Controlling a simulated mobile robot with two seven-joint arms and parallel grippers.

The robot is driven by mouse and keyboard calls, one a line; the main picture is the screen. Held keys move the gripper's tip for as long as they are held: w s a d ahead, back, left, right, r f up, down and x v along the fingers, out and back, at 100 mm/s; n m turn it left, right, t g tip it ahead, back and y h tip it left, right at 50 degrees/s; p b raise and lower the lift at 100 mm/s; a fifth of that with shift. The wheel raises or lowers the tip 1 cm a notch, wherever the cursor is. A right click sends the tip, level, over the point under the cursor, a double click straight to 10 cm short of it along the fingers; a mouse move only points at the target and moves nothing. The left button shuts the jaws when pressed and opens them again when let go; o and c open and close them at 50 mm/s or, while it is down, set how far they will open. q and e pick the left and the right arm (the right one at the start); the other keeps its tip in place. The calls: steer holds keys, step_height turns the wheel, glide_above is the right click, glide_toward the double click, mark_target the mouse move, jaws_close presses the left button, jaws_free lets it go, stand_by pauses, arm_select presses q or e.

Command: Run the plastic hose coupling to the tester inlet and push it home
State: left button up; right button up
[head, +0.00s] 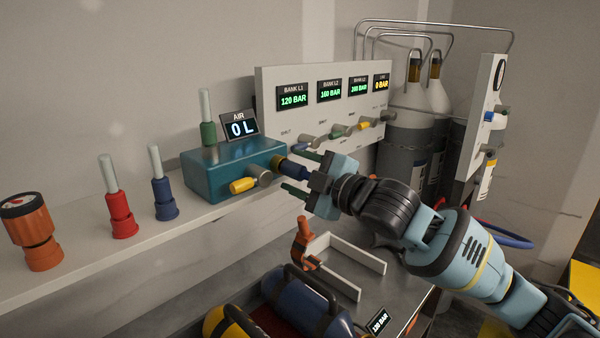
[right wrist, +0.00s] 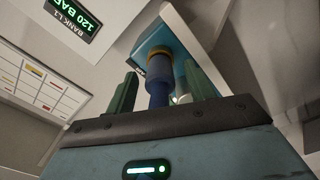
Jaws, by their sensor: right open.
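The tester is a teal box (head: 225,172) on the shelf, with a display reading AIR 0 L (head: 239,126) on top. A blue coupling (head: 293,171) sits at the inlet on the tester's right side, in line with a brass-coloured ring; both show in the right wrist view (right wrist: 158,88). My right gripper (head: 295,167) is open, its green fingers on either side of the blue coupling with gaps visible in the wrist view. I cannot tell whether the coupling is fully seated. No hose is visible behind it; the gripper hides that end. My left gripper is not in view.
Red (head: 122,213) and blue (head: 164,197) fittings with clear stems and an orange gauge piece (head: 36,232) stand on the shelf. A yellow-handled valve (head: 243,185) is on the tester's front. The gauge panel (head: 268,117) stands behind; cylinders (head: 300,308) lie below.

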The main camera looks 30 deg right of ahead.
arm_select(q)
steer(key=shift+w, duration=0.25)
arm_select(e)
steer(key=b+v, duration=0.1)
steer(key=v, duration=0.5)
steer(key=shift+s+d+f, duration=0.15)
steer(key=shift+s+d, duration=0.05)
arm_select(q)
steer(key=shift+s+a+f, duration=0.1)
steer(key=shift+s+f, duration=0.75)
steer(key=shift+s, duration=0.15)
arm_select(e)
steer(key=shift+s+d, duration=0.15)
steer(key=shift+s, duration=0.5)
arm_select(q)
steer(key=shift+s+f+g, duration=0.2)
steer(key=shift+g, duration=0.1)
